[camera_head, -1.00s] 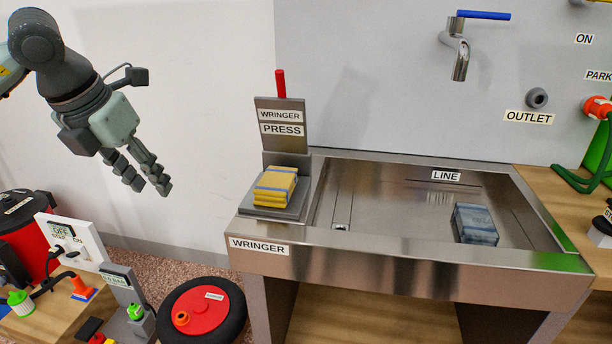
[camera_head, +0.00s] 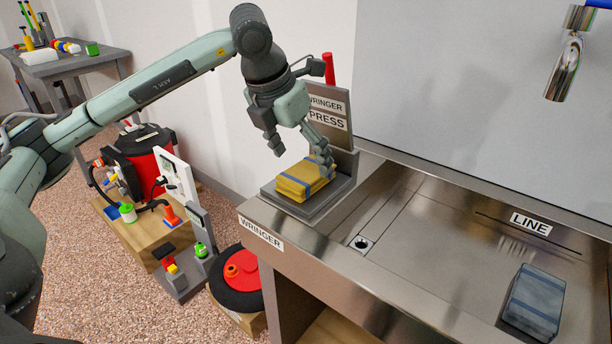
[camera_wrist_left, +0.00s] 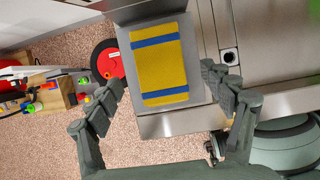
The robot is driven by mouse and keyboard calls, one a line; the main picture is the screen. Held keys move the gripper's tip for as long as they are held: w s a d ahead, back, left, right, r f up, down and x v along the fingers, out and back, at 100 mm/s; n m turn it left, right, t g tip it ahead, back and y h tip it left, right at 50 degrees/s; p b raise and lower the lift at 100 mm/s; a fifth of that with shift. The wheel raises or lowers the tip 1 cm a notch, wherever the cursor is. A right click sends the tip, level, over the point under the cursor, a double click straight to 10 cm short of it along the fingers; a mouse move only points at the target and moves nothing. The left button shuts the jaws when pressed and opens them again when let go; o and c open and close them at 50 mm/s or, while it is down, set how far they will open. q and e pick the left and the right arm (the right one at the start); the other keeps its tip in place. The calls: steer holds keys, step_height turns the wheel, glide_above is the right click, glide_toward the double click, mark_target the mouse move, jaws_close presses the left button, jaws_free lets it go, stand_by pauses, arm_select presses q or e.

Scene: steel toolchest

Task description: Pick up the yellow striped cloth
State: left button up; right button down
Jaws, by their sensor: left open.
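The yellow striped cloth (camera_head: 304,181) is a folded yellow block with blue stripes. It lies on the grey plate of the wringer press (camera_head: 341,187) at the left end of the steel sink. My left gripper (camera_head: 301,158) is open just above the cloth, its fingers pointing down. In the left wrist view the cloth (camera_wrist_left: 159,64) lies ahead of the open left gripper (camera_wrist_left: 168,92), between the lines of the two fingers. In the head view one finger overlaps the cloth's far right edge; I cannot tell whether it touches. My right gripper is not in view.
The wringer's upright back plate and red handle (camera_head: 328,70) stand close behind the gripper. A blue-grey cloth (camera_head: 535,302) lies in the sink at right. A faucet (camera_head: 567,65) hangs above. A black-and-red round item (camera_head: 238,270) sits lower left of the sink.

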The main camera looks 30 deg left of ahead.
mark_target(305, 171)
arm_select(q)
steer(key=x, duration=0.3)
steer(key=shift+f, duration=0.3)
steer(key=c, duration=1.4)
